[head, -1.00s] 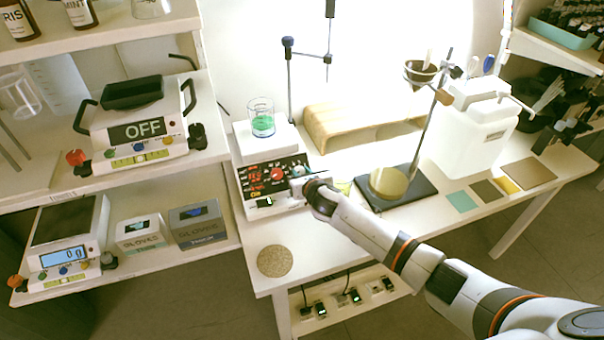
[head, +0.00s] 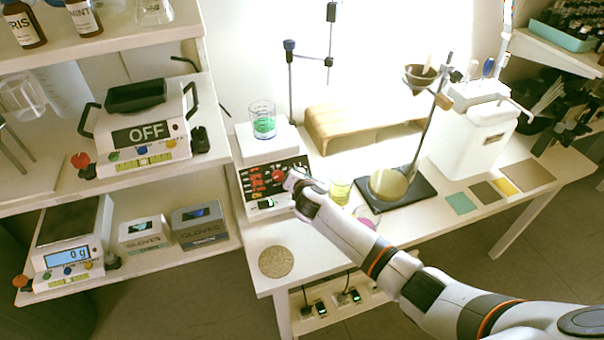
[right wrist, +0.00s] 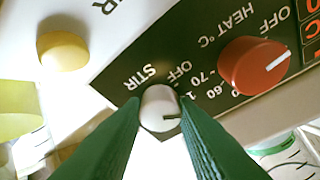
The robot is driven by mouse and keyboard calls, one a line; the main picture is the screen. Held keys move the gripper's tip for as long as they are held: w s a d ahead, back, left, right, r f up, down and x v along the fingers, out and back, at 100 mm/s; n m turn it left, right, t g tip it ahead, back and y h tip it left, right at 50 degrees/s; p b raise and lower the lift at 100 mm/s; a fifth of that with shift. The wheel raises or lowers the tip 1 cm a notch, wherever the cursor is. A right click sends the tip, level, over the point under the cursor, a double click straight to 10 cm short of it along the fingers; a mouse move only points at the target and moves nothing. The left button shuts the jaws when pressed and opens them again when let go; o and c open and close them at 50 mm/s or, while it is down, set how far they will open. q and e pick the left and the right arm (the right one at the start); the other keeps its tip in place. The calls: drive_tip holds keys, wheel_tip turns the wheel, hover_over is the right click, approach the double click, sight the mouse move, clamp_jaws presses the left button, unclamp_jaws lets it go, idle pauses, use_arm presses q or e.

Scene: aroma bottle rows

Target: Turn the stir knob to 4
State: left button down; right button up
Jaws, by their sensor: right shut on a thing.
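The stir knob (right wrist: 158,106) is pale grey-white with a dark pointer line, on a dark panel marked STIR, OFF and numbers. My right gripper (right wrist: 160,118) has its two green fingers closed on the knob's sides. The pointer line points right in the right wrist view, close to the edge of one finger, which hides part of the scale. In the head view my right gripper (head: 294,180) is at the right part of the hotplate stirrer's (head: 262,206) front panel and covers the stir knob. My left gripper is not in view.
The red heat knob (right wrist: 254,66) sits close beside the stir knob. A beaker of green liquid (head: 263,122) stands on the stirrer's plate. Yellow (head: 340,190) and pink (head: 368,214) beakers stand close to my right arm. A cork mat (head: 276,261) lies in front.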

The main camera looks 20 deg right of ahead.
drive_tip(key=m+h+p, duration=0.1)
drive_tip(key=m, duration=0.3)
drive_tip(key=shift+a+r+g, duration=0.1)
drive_tip(key=shift+a+g, duration=0.05)
drive_tip(key=shift+g, duration=0.25)
drive_tip(key=m+g+p, duration=0.1)
drive_tip(key=m, duration=0.2)
drive_tip(key=shift+w+m, duration=0.1)
drive_tip(key=shift+m, duration=0.3)
drive_tip(key=m+g, duration=0.1)
drive_tip(key=m, duration=0.2)
drive_tip(key=m+g+p, duration=0.1)
drive_tip(key=m, duration=0.2)
drive_tip(key=shift+w+r+p, duration=0.1)
drive_tip(key=shift+r+p, duration=0.1)
drive_tip(key=shift+p, duration=0.1)
drive_tip(key=m+g+p, duration=0.1)
drive_tip(key=m, duration=0.4)
drive_tip(key=shift+y, duration=0.4)
drive_tip(key=m, duration=0.2)
drive_tip(key=m+g+y+p, duration=0.1)
drive_tip(key=m, duration=0.1)
drive_tip(key=shift+w+d+m, duration=0.1)
drive_tip(key=shift+d+m, duration=0.1)
drive_tip(key=shift+m, duration=0.2)
drive_tip(key=o, duration=0.9)
drive_tip(key=shift+o, duration=0.5)
drive_tip(key=shift+r, duration=0.1)
